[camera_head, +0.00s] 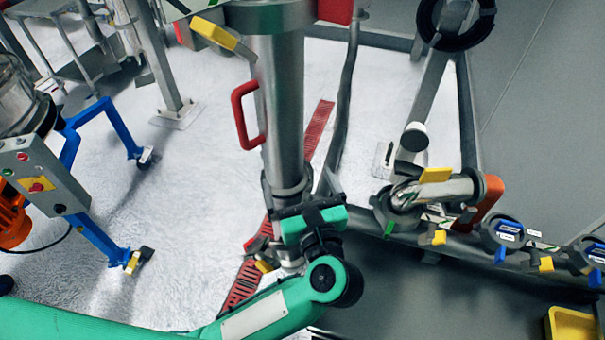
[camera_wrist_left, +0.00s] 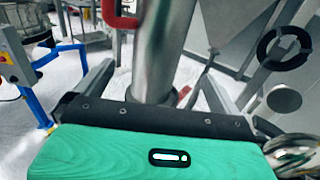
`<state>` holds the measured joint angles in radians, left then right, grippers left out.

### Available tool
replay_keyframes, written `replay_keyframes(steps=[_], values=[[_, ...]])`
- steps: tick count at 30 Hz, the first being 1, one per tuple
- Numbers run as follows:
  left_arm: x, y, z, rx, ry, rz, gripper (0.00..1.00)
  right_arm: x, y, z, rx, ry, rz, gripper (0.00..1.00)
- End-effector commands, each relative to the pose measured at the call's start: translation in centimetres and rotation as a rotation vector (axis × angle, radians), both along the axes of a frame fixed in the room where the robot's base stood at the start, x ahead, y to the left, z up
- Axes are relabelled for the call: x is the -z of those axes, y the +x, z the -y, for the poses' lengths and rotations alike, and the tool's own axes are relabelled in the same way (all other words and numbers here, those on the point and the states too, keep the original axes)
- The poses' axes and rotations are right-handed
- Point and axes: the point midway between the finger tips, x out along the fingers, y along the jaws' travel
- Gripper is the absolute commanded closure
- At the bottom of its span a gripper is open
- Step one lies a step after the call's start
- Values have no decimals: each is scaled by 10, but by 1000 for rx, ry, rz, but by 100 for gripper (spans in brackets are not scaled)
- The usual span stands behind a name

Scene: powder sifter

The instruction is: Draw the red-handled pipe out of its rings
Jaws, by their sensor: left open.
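The steel pipe (camera_head: 283,110) stands almost upright in the middle of the head view, with a red handle (camera_head: 240,115) on its left side. A wide grey ring (camera_head: 268,18) surrounds its top, and a narrower collar (camera_head: 286,188) shows low down. My left gripper (camera_head: 297,192) is at the pipe's lower end, below the red handle. In the left wrist view, its open fingers (camera_wrist_left: 155,88) lie on either side of the pipe (camera_wrist_left: 163,50); whether they touch it cannot be told. The red handle (camera_wrist_left: 120,16) shows above them. The pipe's bottom is partly hidden by my gripper. My right gripper is not in view.
A yellow-handled clamp (camera_head: 222,35) sits beside the upper ring. A blue frame (camera_head: 95,235) with a control box (camera_head: 45,178) stands at left. Clamped pipework (camera_head: 435,190) and a rail with blue-marked fittings (camera_head: 503,232) lie at right. Pale floor is clear left of the pipe.

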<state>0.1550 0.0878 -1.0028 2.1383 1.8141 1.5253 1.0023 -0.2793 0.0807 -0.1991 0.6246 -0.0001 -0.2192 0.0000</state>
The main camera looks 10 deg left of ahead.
Motion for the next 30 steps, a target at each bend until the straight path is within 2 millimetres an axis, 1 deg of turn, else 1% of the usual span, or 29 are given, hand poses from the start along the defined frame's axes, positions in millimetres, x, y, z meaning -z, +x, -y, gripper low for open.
replay_keyframes(steps=[1,6,9,13,19,24,30], values=[[-4,6,-3,-2,4,4,0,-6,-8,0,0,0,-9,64],[-7,34,-16,-3,7,4,0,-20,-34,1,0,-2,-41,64],[-7,53,-24,-2,7,4,0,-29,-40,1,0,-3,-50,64],[-7,76,-34,-2,7,4,0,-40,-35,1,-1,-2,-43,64],[-5,105,-46,-1,6,3,0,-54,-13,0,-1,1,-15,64],[-2,117,-51,-1,3,2,0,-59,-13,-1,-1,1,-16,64],[0,119,-52,0,1,2,0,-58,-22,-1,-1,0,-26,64]])
